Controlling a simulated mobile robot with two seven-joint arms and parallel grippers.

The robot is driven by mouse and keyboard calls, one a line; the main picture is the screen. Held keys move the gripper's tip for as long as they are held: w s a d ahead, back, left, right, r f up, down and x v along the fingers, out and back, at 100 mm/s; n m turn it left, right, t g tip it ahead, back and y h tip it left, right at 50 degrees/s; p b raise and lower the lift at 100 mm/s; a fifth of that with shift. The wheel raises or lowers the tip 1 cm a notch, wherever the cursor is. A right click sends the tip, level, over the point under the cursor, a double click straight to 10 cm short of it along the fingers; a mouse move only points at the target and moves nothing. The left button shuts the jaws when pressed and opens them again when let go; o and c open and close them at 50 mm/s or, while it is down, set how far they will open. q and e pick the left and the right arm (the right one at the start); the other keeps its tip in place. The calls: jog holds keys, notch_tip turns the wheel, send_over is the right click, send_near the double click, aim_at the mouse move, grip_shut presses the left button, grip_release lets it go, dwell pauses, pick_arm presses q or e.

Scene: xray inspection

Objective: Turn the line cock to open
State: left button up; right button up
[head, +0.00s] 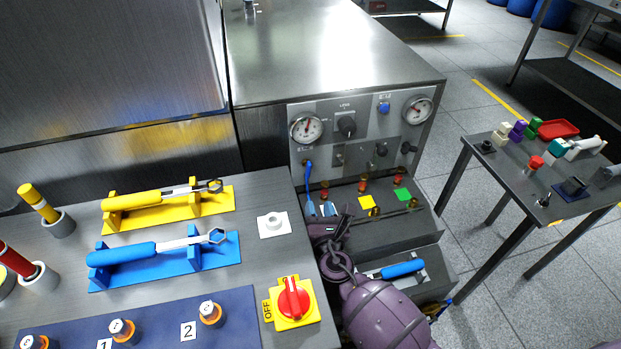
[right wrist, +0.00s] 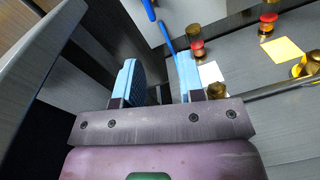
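A thin blue handle (head: 309,188) hangs from the front of the steel cabinet, below the left gauge. It may be the line cock's lever, but I cannot read a label on it. My right gripper (head: 327,209) is low at the cabinet front, just right of the handle's lower end. In the right wrist view the gripper (right wrist: 160,82) is open, with a gap between its light-blue fingertips. The blue handle (right wrist: 168,38) runs down toward the right fingertip, which hides its end; I cannot tell if they touch. My left gripper is not in view.
Brass fittings with red bands (head: 362,185) and yellow and green squares stand right of the gripper. A red switch (head: 293,298) marked OFF sits on the left bench, with blue and yellow wrench racks (head: 170,282) behind. A side table (head: 500,165) holds small parts.

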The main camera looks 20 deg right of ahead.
aim_at(309, 171)
jog(key=shift+d+f+m+b, duration=0.2)
jog(key=shift+f+m+b, duration=0.1)
jog(key=shift+f, duration=0.1)
jog(key=w+r+n, duration=0.1)
jog(key=w, duration=0.2)
jog(key=w+r, duration=0.1)
jog(key=w, duration=0.2)
jog(key=w+r+n+y+b, duration=0.1)
jog(key=w, duration=0.3)
jog(key=shift+w+r+n+t, duration=0.1)
jog(key=shift+r+n+t, duration=0.15)
jog(key=shift+n+t, duration=0.05)
jog(key=shift+w, duration=0.7)
jog(key=shift+r, duration=0.1)
jog(key=c, duration=0.6)
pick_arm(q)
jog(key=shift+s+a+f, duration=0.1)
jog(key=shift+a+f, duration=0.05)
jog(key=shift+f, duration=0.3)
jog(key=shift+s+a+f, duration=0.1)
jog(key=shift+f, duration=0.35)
pick_arm(e)
grip_shut()
